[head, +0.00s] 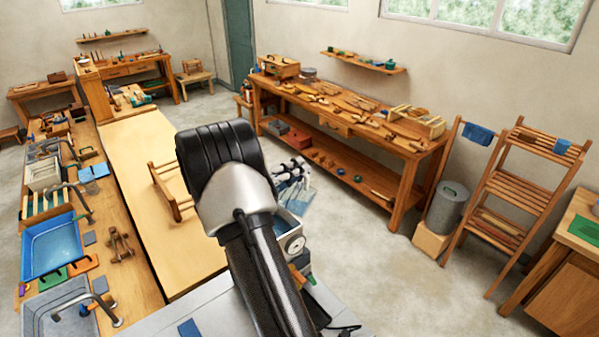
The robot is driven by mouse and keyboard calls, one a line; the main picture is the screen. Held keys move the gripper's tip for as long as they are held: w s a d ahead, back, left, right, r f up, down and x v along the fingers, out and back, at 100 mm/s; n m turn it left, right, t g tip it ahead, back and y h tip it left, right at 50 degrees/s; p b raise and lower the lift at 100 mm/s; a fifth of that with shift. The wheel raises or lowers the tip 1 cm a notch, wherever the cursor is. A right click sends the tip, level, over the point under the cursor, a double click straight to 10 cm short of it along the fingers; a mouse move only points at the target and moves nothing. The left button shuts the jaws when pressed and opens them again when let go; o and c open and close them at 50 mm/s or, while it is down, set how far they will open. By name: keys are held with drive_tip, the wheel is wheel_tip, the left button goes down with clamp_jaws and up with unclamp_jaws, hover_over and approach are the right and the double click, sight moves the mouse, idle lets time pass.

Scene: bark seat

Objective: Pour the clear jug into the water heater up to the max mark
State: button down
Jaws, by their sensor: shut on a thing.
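My arm crosses the middle of the head view and hides much of what lies behind it. My gripper (292,172) shows only in part, just right of the arm's big black joint. It is shut on what looks like the clear jug (298,198), a pale bluish see-through thing just below the fingers. The jug's fill and tilt cannot be made out. A white box with a round dial (292,241), probably the water heater, stands below the jug, partly behind my arm. Its opening and max mark cannot be read.
A long wooden counter (160,225) runs along the left, with a blue basin (50,248), taps and tools. A wooden rack (168,190) stands on it. A tool-covered workbench (340,105) is at the back right. A grey bin (449,207) stands near a ladder shelf (515,200). The right floor is clear.

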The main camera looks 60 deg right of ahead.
sight(309, 203)
drive_tip(key=shift+w+a+r+n+h, duration=0.15)
drive_tip(key=shift+w+r+n, duration=0.2)
drive_tip(key=shift+w, duration=0.2)
drive_tip(key=shift+w+d+r+n+h, duration=0.15)
drive_tip(key=shift+w+r+n, duration=0.1)
drive_tip(key=shift+w+n, duration=0.25)
drive_tip(key=s+f+m+y+b, duration=0.1)
drive_tip(key=s+f+m+b, duration=0.1)
drive_tip(key=f+m+b, duration=0.1)
drive_tip(key=s+f+m+t+y+b, duration=0.1)
drive_tip(key=s+f+m+b, duration=0.2)
drive_tip(key=s+f+m+t+y+b, duration=0.1)
drive_tip(key=s+f+m+b, duration=0.2)
drive_tip(key=f, duration=0.1)
drive_tip(key=shift+s+d, duration=0.1)
drive_tip(key=shift+d, duration=0.25)
wheel_tip(309, 203, down, 5)
drive_tip(key=m+t+y+b, duration=0.1)
drive_tip(key=m+b, duration=0.1)
drive_tip(key=b, duration=0.3)
drive_tip(key=m+t+b, duration=0.1)
drive_tip(key=m+b, duration=0.1)
drive_tip(key=b, duration=0.3)
drive_tip(key=shift+f+t+y+b, duration=0.2)
drive_tip(key=shift+t+y+b, duration=0.15)
drive_tip(key=shift+t+y, duration=0.05)
